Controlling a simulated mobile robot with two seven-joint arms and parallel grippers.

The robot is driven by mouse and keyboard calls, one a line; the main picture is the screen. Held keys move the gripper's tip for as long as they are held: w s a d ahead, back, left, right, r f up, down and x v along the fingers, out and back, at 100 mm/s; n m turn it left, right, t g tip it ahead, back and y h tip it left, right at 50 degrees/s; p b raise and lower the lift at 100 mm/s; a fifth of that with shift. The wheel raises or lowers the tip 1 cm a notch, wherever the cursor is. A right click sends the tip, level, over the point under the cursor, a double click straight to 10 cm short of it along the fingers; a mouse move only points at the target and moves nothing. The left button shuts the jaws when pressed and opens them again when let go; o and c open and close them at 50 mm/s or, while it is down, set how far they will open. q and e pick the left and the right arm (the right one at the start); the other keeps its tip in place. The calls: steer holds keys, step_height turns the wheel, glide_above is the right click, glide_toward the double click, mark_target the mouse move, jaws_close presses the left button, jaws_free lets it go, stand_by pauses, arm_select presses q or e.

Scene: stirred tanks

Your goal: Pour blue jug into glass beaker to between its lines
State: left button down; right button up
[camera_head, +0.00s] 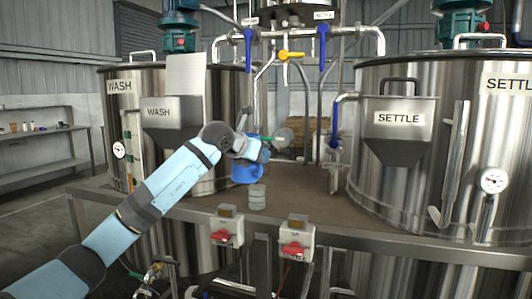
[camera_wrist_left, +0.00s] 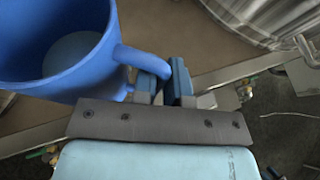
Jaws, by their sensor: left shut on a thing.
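The blue jug (camera_head: 246,174) is over the brown platform between the tanks, partly hidden by my left gripper (camera_head: 262,149). In the left wrist view, the jug (camera_wrist_left: 50,82) looks roughly upright, with a pale surface inside that may be liquid. My left gripper (camera_wrist_left: 172,84) is shut on the jug's handle. The glass beaker (camera_head: 257,197) stands near the platform's front edge, just in front of and slightly right of the jug. Its lines and contents are too small to tell. I cannot tell if the jug touches the platform. My right gripper is out of view.
The WASH tank (camera_head: 140,88) stands left and the SETTLE tank (camera_head: 435,150) right, with pipes and a yellow-handled valve (camera_head: 291,54) between. Two boxes with red switches (camera_head: 226,237) (camera_head: 295,249) sit at the front edge. The brown platform (camera_head: 305,190) is clear right of the beaker.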

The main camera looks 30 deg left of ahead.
arm_select(q)
steer(key=g+p, duration=0.1)
steer(key=p, duration=0.1)
steer(key=s+f+g+p, duration=0.1)
steer(key=p, duration=0.1)
steer(key=g+y+p, duration=0.1)
steer(key=p, duration=0.1)
steer(key=shift+s+a+f, duration=0.2)
steer(key=shift+a+f, duration=0.05)
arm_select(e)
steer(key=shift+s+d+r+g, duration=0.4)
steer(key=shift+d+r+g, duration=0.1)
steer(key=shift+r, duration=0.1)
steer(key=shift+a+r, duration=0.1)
arm_select(q)
steer(key=shift+r, duration=0.1)
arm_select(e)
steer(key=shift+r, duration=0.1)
